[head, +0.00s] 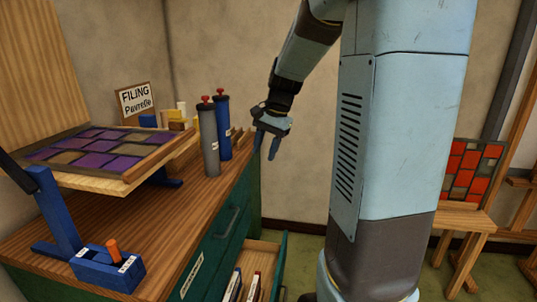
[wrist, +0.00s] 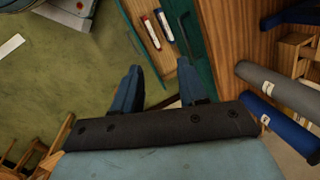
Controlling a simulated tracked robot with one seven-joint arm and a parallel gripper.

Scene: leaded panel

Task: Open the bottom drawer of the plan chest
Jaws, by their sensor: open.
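The plan chest (head: 222,235) is green with a brown wooden top, at the lower left in the head view. Its upper drawer, with a dark handle (head: 232,220), is shut. A lower drawer (head: 262,250) stands pulled out, with its green front towards the right and packets inside. It also shows in the wrist view (wrist: 150,52). I cannot tell if it is the bottom one; lower parts are out of frame. My gripper (head: 268,148) is open and empty, fingers pointing down, above and apart from the open drawer. Its two fingers (wrist: 158,88) are spread in the wrist view.
On the chest top stand a grey cylinder (head: 209,140), a blue cylinder (head: 222,125), a purple glass panel (head: 95,150) on a board and a blue clamp-like tool (head: 108,268). A red panel (head: 470,172) on a wooden stand is at right. The green floor beside the drawer looks clear.

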